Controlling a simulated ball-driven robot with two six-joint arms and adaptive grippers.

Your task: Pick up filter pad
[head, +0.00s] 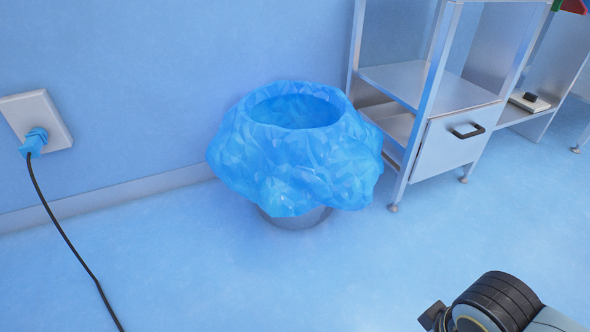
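I see no thing that I can name for sure as the filter pad. A small flat white item with a dark piece on top (529,101) lies on the low metal shelf at the far right; it is too small to tell what it is. Part of my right arm, with a dark ribbed joint, shows at the bottom right, above the floor and well apart from that shelf. No gripper fingers show in the frame. My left arm and gripper are not in view.
A bin with a bulging blue liner (295,165) stands by the wall; its mouth is open. A metal shelf unit with a drawer (450,145) stands right of it. A black cord (65,235) hangs from a wall socket (37,118) at left. The front floor is clear.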

